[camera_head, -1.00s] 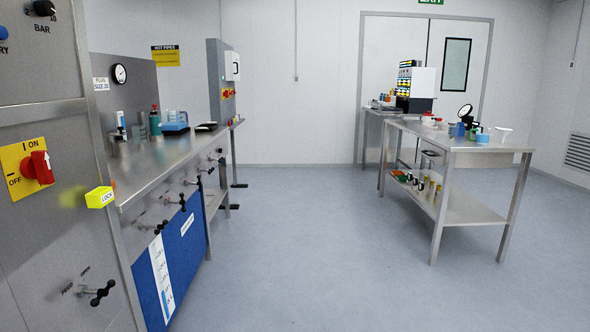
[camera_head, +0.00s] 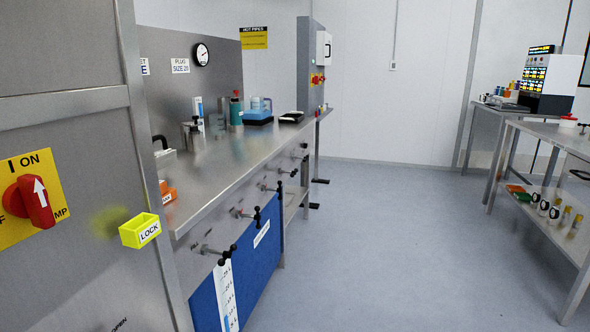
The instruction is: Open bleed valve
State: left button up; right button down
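Several valves with black T-handles stick out from the front of the steel bench on the left. The nearest valve (camera_head: 220,254) is above a blue panel, another valve (camera_head: 245,213) is farther along, and a further valve (camera_head: 272,188) is beyond it. I cannot read which one is the bleed valve. Neither of my grippers is in view.
A red rotary switch (camera_head: 36,201) on a yellow plate and a yellow LOCK box (camera_head: 140,231) are on the cabinet at left. The LOCK box sticks out. The bench (camera_head: 215,165) carries bottles and instruments. A steel table (camera_head: 555,190) stands right. Floor between is clear.

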aim_at(289, 172)
jog(key=i+j, duration=0.1)
jog(key=i, duration=0.5)
jog(key=i+u, duration=0.1)
jog(key=u, duration=0.25)
jog(key=l+u, duration=0.1)
jog(key=u, duration=0.25)
jog(key=i+l+u, duration=0.1)
jog(key=u, duration=0.25)
